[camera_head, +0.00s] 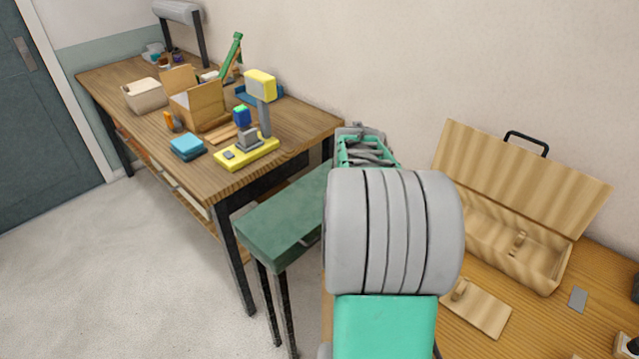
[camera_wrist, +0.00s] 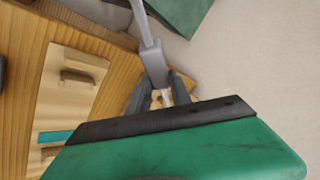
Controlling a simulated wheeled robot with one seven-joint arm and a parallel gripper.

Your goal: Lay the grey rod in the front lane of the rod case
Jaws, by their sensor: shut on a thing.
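My gripper (camera_wrist: 158,97) is shut on the grey rod (camera_wrist: 142,22) in the wrist view. The rod is thin and runs from the fingers to the top edge, with a thicker grey part near the fingers. I take the pale wooden box with a raised lid and black handle in the head view as the rod case (camera_head: 500,258). It stands open on the right-hand table, with a small notched holder inside. Its lanes are hard to make out. The rod is apart from the case. In the head view my arm hides the rod and fingers.
A grey tile (camera_head: 578,300) lies right of the case. A green bench (camera_head: 275,222) and cluttered workbench (camera_head: 110,78) stand left.

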